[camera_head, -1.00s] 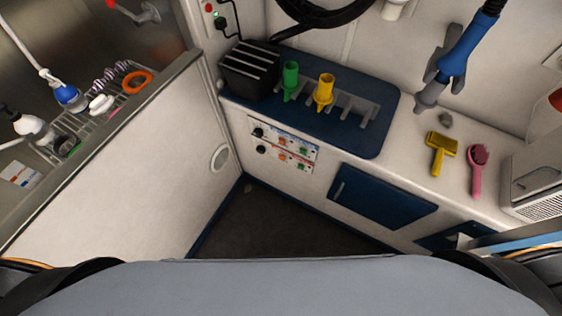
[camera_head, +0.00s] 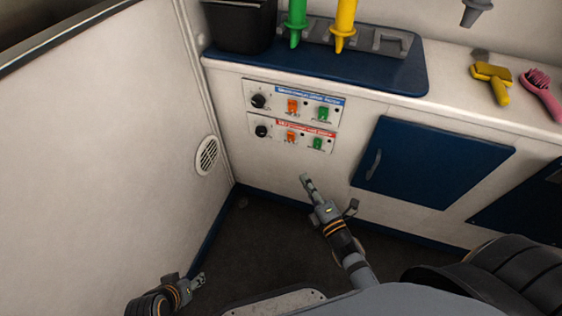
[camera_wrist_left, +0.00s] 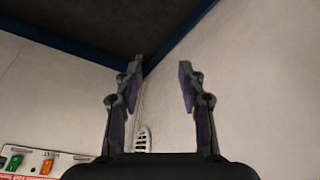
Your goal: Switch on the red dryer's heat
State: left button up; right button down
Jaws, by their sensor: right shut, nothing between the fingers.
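The red-labelled control panel (camera_head: 276,136) is on the white cabinet front, below a blue-labelled one. It has a black knob (camera_head: 261,131), an orange switch (camera_head: 291,138) and a green switch (camera_head: 317,144). The switch positions are too small to read. My right gripper (camera_head: 306,181) is shut and empty, below the red panel and apart from it. My left gripper (camera_head: 198,281) is low at the lower left, away from the panel. Its fingers stand apart and empty in the left wrist view (camera_wrist_left: 160,75), where part of the red panel (camera_wrist_left: 45,168) shows at the lower left.
The blue-labelled panel (camera_head: 275,102) has a similar knob and switches. A blue cabinet door (camera_head: 430,160) is right of the panels. Above, the counter bears a black container (camera_head: 240,28), green (camera_head: 297,20) and yellow (camera_head: 345,22) nozzles and brushes. A white side wall (camera_head: 110,130) closes the left.

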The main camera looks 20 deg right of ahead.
pick_arm(q)
jog(key=shift+r, duration=0.35)
pick_arm(e)
jog(key=shift+a+r+n+t, duration=0.3)
jog(key=shift+r, duration=0.2)
send_near(287, 135)
jog(key=w+a, duration=0.3)
jog(key=shift+w+d+r, duration=0.2)
jog(key=shift+w+d, duration=0.3)
jog(key=shift+w, duration=0.15)
jog(key=shift+w+d+r, duration=0.2)
jog(key=shift+w+d, duration=0.3)
jog(key=shift+w, duration=0.2)
pick_arm(q)
jog(key=shift+f, duration=0.15)
